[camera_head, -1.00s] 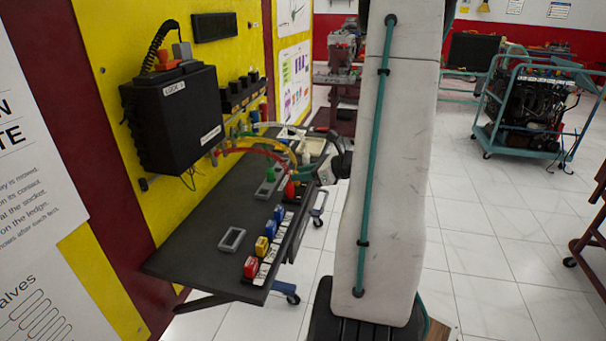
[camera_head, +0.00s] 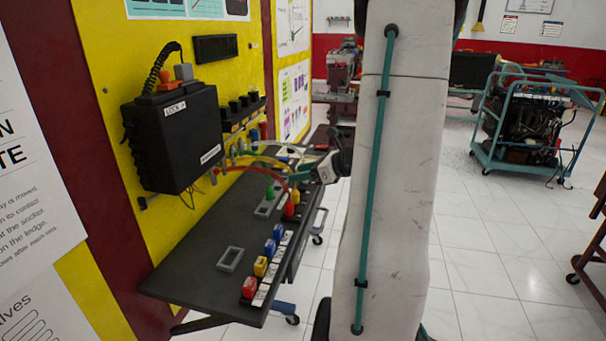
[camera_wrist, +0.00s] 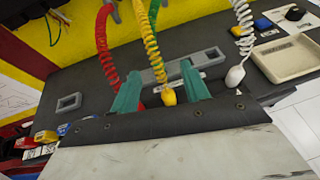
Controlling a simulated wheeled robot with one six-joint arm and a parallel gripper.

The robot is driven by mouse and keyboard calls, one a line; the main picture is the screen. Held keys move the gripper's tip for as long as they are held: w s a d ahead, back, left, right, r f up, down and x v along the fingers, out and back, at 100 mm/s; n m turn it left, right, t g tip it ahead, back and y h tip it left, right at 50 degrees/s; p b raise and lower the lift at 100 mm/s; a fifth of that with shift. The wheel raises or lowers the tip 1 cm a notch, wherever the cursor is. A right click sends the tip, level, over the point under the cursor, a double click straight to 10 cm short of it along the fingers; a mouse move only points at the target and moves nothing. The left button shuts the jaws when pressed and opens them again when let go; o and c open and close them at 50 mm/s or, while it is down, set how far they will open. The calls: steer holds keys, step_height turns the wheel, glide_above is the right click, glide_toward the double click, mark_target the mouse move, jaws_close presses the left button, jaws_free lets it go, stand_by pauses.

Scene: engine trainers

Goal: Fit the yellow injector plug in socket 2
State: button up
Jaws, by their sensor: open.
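The yellow injector plug (camera_wrist: 168,96) hangs on a yellow coiled cable in the wrist view. It shows between the two teal fingers of my gripper (camera_wrist: 160,80), with visible gaps on both sides. My gripper is open and over the dark bench (camera_head: 205,275). A grey slotted holder (camera_wrist: 188,66) lies just beyond the fingers. In the head view my gripper (camera_head: 312,166) is at the bench's far end, and I cannot make out the yellow plug there. A row of dark sockets (camera_head: 243,110) is on the yellow wall panel; their numbers are not readable.
A white plug (camera_wrist: 235,76) and a beige tray (camera_wrist: 287,58) are right of the fingers. Coloured blocks (camera_head: 261,266) line the front edge. A black box (camera_head: 175,137) hangs above the bench.

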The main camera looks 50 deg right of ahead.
steer(key=shift+o, duration=0.7)
steer(key=v, duration=0.7)
steer(key=shift+s, duration=0.35)
